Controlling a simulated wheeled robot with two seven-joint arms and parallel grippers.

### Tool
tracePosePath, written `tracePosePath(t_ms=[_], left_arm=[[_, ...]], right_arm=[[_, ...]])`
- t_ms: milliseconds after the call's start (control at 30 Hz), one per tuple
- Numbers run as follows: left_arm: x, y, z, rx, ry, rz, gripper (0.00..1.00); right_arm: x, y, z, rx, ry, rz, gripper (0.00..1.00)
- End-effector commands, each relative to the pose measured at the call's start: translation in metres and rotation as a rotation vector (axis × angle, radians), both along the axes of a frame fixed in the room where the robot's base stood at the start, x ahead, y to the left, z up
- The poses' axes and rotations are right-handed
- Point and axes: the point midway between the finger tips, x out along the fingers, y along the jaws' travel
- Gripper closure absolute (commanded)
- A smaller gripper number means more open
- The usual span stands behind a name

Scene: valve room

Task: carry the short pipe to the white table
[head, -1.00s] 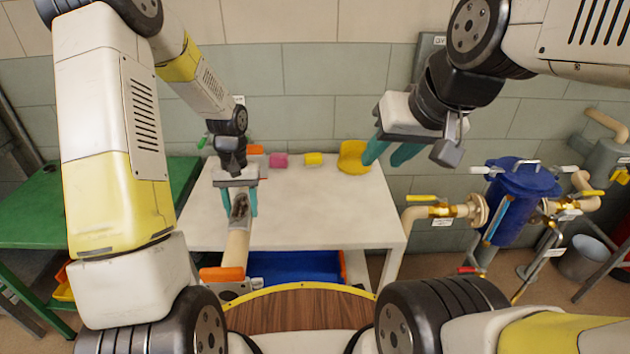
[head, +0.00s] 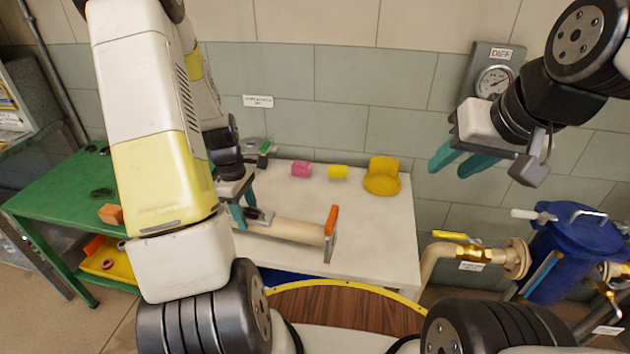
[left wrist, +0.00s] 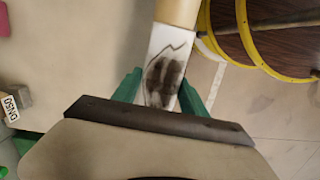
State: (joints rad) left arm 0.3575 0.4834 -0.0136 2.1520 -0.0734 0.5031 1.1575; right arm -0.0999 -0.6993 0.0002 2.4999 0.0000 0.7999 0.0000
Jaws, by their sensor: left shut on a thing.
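The short pipe (head: 290,231) is beige, with an orange-edged flange at its right end. My left gripper (head: 245,204) is shut on its left end, where a pale band with a dark patch shows in the left wrist view (left wrist: 165,75). The pipe lies roughly level, pointing right, over the front left part of the white table (head: 350,210). I cannot tell whether it touches the top. My right gripper (head: 453,163) is open and empty, up to the right of the table, its teal fingers apart.
A pink piece (head: 301,169), a yellow cylinder (head: 338,172) and a larger yellow piece (head: 382,178) stand along the table's back. A green table (head: 60,190) is at left. Brass-valved piping (head: 470,254) and a blue vessel (head: 570,255) are at right. The table's middle is clear.

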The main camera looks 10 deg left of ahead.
Motion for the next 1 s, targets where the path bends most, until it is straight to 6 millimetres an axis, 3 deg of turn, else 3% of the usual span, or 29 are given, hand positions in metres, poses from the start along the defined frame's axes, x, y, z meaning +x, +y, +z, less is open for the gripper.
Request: tracePosePath(t_ms=[167,700,1000], left_arm=[[0.004,-0.002,-0.001,0.000,0.000,0.074,1.00],[0.075,-0.089,-0.012,-0.001,-0.001,0.072,1.00],[0.091,-0.108,-0.014,0.000,-0.001,0.075,1.00]], right_arm=[[0.000,0.000,0.000,0.000,-0.001,0.000,0.64],[0.000,0.000,0.000,0.000,-0.001,0.000,0.64],[0.000,0.000,0.000,0.000,0.000,0.000,0.64]])
